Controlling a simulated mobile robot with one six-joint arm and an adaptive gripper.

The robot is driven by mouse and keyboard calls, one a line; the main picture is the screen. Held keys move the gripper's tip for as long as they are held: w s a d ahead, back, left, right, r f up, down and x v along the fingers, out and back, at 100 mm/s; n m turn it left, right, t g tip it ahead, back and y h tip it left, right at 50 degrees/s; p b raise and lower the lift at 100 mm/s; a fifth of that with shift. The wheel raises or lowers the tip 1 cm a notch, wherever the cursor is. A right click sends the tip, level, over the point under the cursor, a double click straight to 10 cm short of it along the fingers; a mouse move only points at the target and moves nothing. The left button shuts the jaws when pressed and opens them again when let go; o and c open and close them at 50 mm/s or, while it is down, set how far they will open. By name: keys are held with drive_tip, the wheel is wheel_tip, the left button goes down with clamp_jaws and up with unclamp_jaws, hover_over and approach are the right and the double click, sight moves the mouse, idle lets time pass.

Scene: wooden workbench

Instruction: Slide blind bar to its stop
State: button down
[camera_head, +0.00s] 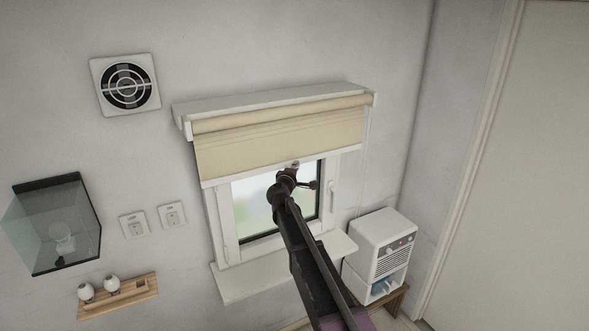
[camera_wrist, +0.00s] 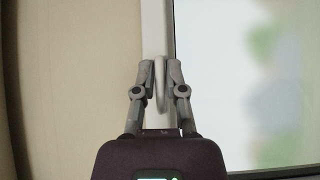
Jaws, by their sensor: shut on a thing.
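The cream roller blind (camera_head: 240,150) hangs partly down over the window. Its white bottom bar (camera_head: 232,177) runs across the upper part of the glass. In the wrist view the bar (camera_wrist: 156,35) is an upright white strip beside the cream fabric (camera_wrist: 80,80). A white pull loop (camera_wrist: 159,85) sits at the bar. My gripper (camera_wrist: 160,72) has a finger on each side of the loop and is shut on it. In the head view my gripper (camera_head: 295,166) is at the middle of the bar; its fingertips are small there.
The window (camera_head: 250,208) has a handle (camera_head: 332,195) on its right frame and a sill (camera_head: 270,277) below. A white appliance (camera_head: 375,242) stands at the right. A glass box (camera_head: 40,225) and a wooden shelf (camera_head: 130,293) are at the left. The wall above the blind is bare.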

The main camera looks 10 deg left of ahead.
sight(299, 143)
drive_tip(key=shift+r+p, duration=3.3)
drive_tip(key=shift+r, duration=0.55)
drive_tip(key=c, duration=0.7)
unclamp_jaws()
drive_tip(key=shift+s, duration=0.1)
drive_tip(key=s+a, duration=0.2)
drive_tip(key=s, duration=0.9)
drive_tip(key=shift+s, duration=0.3)
drive_tip(key=shift+a, duration=0.15)
